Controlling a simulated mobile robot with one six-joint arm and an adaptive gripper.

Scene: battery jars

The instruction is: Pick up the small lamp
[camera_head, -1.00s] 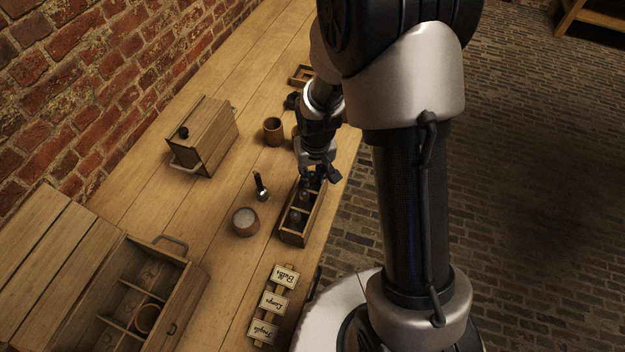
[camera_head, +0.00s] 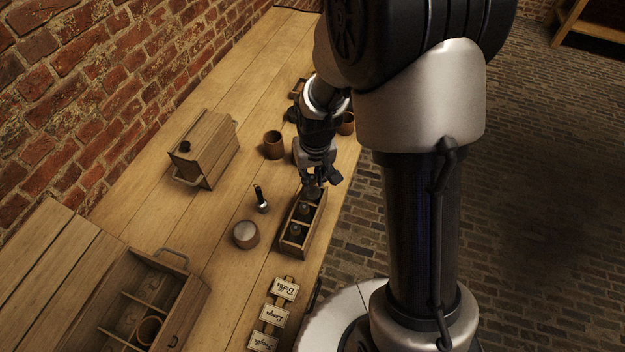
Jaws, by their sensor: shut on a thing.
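My gripper (camera_head: 314,184) points down over the far end of a narrow wooden tray (camera_head: 293,254) with compartments. Its fingers are shut on a small, dark, rounded thing (camera_head: 312,190), which looks like the small lamp, though it is partly hidden and too small to be sure. Other small dark bulb-like pieces (camera_head: 296,230) stand in the tray's nearer compartments. I cannot tell whether the held piece is clear of the tray.
A black-handled tool (camera_head: 261,199) and a round lidded pot (camera_head: 246,235) stand left of the tray.

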